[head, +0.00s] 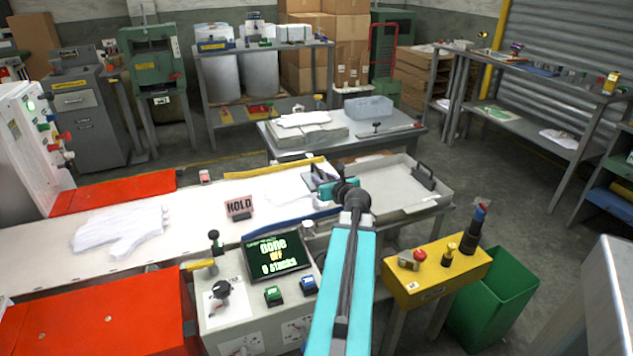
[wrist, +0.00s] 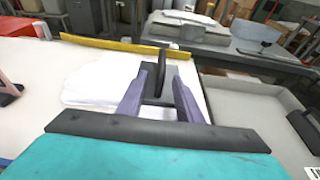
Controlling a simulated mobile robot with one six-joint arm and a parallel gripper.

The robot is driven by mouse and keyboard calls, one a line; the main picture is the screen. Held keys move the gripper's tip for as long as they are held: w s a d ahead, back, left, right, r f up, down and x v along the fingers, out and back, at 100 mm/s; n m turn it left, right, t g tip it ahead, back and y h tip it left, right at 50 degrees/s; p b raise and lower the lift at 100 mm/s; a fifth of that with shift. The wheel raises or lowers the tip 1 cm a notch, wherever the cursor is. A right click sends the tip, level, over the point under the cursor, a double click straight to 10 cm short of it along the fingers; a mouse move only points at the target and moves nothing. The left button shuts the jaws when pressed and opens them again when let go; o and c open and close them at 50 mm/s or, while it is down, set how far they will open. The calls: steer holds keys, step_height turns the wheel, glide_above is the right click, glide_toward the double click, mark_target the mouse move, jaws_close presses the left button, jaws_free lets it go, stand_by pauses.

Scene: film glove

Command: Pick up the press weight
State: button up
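The press weight, a dark grey plate with an upright black handle (wrist: 161,72), rests on a white glove stack on the belt, ahead of my gripper. In the head view the weight (head: 318,177) is partly hidden by my gripper (head: 322,188). In the wrist view my gripper (wrist: 160,92) has its two purple fingers apart, one on each side of the handle as seen from behind. The handle shows between them, with no clear contact. I cannot tell how far the fingertips are from it.
A grey tray (head: 385,205) with a black handle (head: 424,176) lies right of the belt. A HOLD sign (head: 239,207) stands on the belt, left of the weight. A yellow rail (head: 275,169) runs behind. The control screen (head: 277,253) and a yellow button stand (head: 432,277) are nearer.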

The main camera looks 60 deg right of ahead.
mark_target(316, 166)
steer(key=shift+w+d, duration=0.65)
steer(key=shift+w, duration=0.25)
steer(key=shift+w+d, duration=0.6)
steer(key=shift+w, duration=0.25)
steer(key=shift+w+d, duration=0.95)
steer(key=shift+w, duration=0.2)
steer(key=shift+x, duration=1.5)
jaws_close()
steer(key=shift+r+p, duration=0.1)
steer(key=shift+p, duration=0.2)
